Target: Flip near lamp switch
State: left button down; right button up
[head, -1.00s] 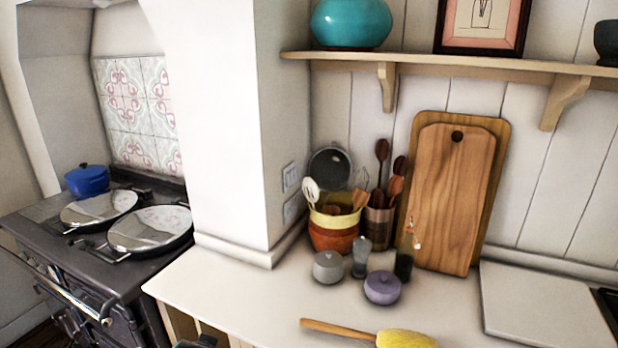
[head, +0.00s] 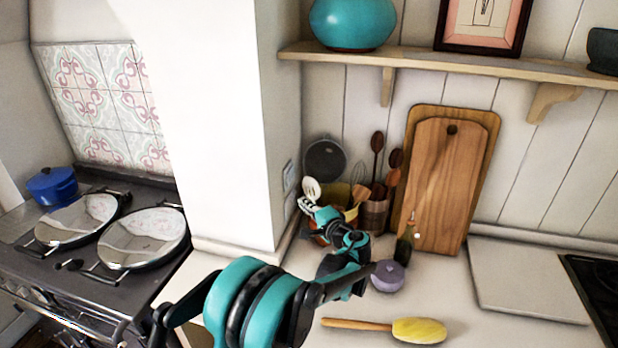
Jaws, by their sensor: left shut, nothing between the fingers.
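A pale wall switch plate (head: 288,176) is on the right face of the white pillar, above the counter. A second plate below it is hard to make out now, behind or beside my gripper. My left gripper (head: 306,204) is shut and empty, with its fingertips close to the pillar face, just below and right of the visible plate. I cannot tell whether it touches the wall. No lamp is clearly visible. My right gripper is out of view.
A utensil crock (head: 338,192) stands right behind the gripper. A purple pot (head: 388,276), a yellow-headed brush (head: 418,330) and cutting boards (head: 450,190) are on the counter. A shelf (head: 450,64) runs above. The stove (head: 60,268) is at left.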

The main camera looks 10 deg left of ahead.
aim_at(290, 182)
pick_arm(q)
jog(key=shift+w+d+r+t, duration=0.1)
jog(key=shift+w+d+t, duration=0.2)
jog(key=shift+w+d, duration=0.45)
jog(key=shift+s+d, duration=0.1)
jog(key=x, duration=1)
jog(key=shift+r+b, duration=0.1)
jog(key=shift+b, duration=0.25)
